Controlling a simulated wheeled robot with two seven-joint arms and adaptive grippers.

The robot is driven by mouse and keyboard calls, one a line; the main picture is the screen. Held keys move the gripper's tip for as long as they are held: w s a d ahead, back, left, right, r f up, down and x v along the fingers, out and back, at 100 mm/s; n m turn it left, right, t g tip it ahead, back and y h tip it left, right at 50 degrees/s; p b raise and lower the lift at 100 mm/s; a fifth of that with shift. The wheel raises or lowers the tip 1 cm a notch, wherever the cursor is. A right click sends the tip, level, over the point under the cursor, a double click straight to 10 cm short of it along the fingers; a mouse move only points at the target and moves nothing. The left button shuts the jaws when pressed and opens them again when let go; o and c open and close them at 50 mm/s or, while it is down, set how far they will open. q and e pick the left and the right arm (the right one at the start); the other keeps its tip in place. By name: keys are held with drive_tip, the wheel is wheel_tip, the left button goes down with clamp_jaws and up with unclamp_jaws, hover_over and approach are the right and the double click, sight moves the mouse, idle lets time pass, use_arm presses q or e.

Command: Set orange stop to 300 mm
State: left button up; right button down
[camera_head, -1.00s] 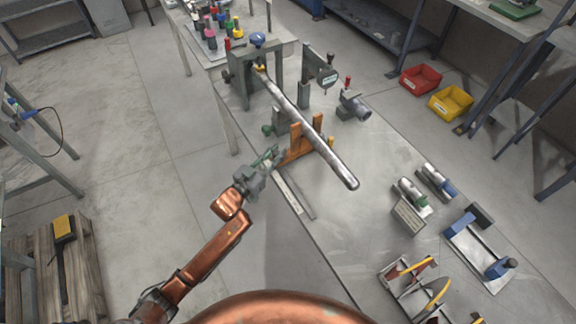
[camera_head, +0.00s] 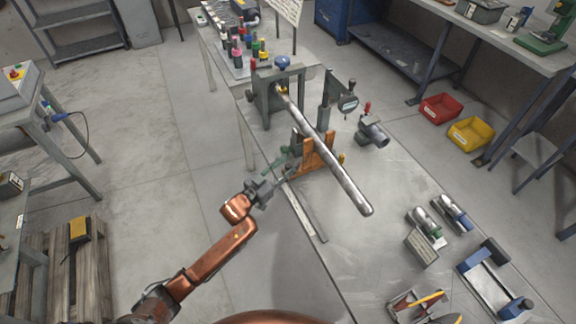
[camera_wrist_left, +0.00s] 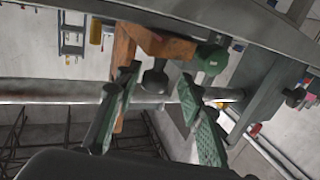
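The orange stop (camera_head: 318,158) stands on the bench beside a long silver bar, which passes over or through its upright part. In the left wrist view its orange body (camera_wrist_left: 150,42) is at the top, with a dark knob (camera_wrist_left: 154,80) below it. My left gripper (camera_head: 285,160) is at the stop's left side. In the left wrist view its green-padded fingers (camera_wrist_left: 154,105) are apart on either side of the dark knob, with visible gaps. A pale scale strip (camera_head: 308,212) runs along the bench edge; its marks are too small to read. My right gripper is not in view.
The silver bar (camera_head: 345,180) slopes across the bench from a grey-green clamp frame (camera_head: 265,95). A grey fixture (camera_head: 372,133) stands behind it. Metal cylinders (camera_head: 428,224) and a blue-ended tool (camera_head: 495,283) lie at right. The bench between bar and cylinders is clear.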

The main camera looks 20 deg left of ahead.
use_arm(q)
drive_tip(key=shift+s+f, duration=0.1)
drive_tip(key=shift+s, duration=0.05)
drive_tip(key=shift+s+a, duration=0.1)
drive_tip(key=shift+s, duration=0.15)
drive_tip(key=v, duration=1.1)
drive_tip(key=shift+s, duration=0.1)
